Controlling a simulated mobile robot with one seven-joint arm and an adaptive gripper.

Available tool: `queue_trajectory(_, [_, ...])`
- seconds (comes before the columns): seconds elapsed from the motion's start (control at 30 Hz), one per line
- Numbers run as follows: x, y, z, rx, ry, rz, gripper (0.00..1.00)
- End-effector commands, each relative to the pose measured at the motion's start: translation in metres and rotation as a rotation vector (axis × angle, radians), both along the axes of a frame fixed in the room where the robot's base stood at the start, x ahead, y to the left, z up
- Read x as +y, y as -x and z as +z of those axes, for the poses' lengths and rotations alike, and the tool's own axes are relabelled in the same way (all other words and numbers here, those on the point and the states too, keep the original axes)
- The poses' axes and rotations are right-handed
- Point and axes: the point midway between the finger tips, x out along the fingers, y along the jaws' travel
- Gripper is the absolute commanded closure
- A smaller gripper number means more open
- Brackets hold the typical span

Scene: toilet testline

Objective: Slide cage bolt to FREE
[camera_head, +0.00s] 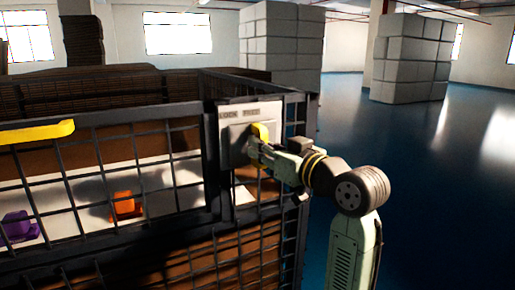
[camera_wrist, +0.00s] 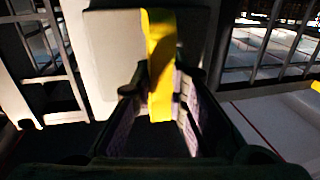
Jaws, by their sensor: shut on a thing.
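The cage (camera_head: 211,160) is a black mesh frame on the left half of the head view. A pale plate (camera_head: 252,112) with lettering along its top, seemingly "LOCK" and "FREE", is fixed near its right end. A yellow bolt handle (camera_head: 261,132) stands out from this plate, below the lettering. In the wrist view the yellow handle (camera_wrist: 160,65) hangs between my two fingers. My gripper (camera_head: 257,147) is shut on the yellow handle; its fingers also show in the wrist view (camera_wrist: 158,105). The bolt's exact position against the lettering is hard to tell.
A yellow bar (camera_head: 37,132) runs along the cage's top left. Behind the mesh are an orange item (camera_head: 126,205) and a purple item (camera_head: 20,228) on a pale surface. Block pillars (camera_head: 410,58) stand at the back. The blue floor (camera_head: 445,190) on the right is clear.

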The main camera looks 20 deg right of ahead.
Motion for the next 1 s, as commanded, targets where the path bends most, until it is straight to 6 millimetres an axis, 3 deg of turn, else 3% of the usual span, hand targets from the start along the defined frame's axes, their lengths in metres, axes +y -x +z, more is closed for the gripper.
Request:
queue_trajectory(0.03, [-0.005, 0.000, 0.001, -0.003, -0.003, -0.013, 1.00])
queue_trajectory(0.07, [-0.005, 0.001, 0.001, -0.003, -0.003, -0.013, 0.84])
queue_trajectory(0.37, [-0.004, 0.000, 0.001, -0.002, -0.003, -0.010, 0.65])
queue_trajectory(0.73, [-0.004, 0.006, 0.001, -0.002, -0.001, -0.008, 0.65])
queue_trajectory(1.0, [-0.017, 0.054, 0.001, -0.004, -0.002, -0.012, 0.65])
